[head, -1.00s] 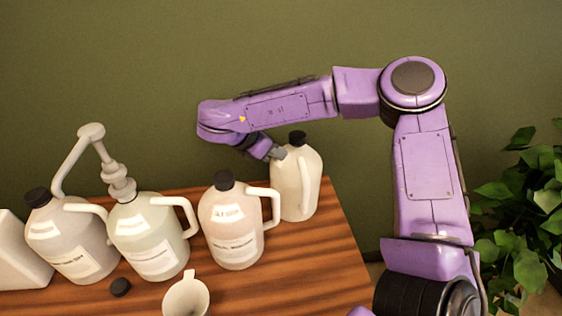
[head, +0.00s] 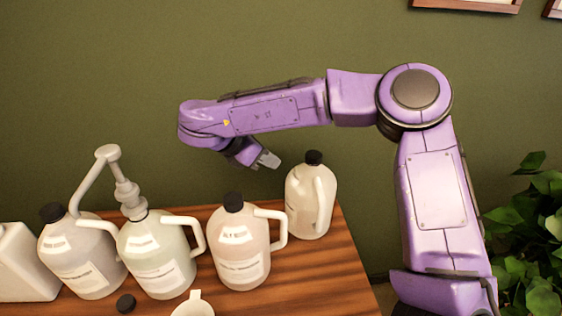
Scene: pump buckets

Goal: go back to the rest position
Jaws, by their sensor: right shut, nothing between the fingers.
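My right gripper (head: 267,160) is shut and empty. It is in the air above the back of the table, to the left of the black cap of the rightmost jug and apart from it. My right arm comes in from the right and reaches across to the left. My left gripper does not show.
A wooden table (head: 345,270) carries a cream jug (head: 303,205), a pinkish jug (head: 238,255), a pale green jug with a pump (head: 155,258), a grey jug (head: 80,262) and a white container (head: 22,265). A loose black cap (head: 125,303) and a white cup (head: 193,305) are in front. A plant (head: 530,240) stands right.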

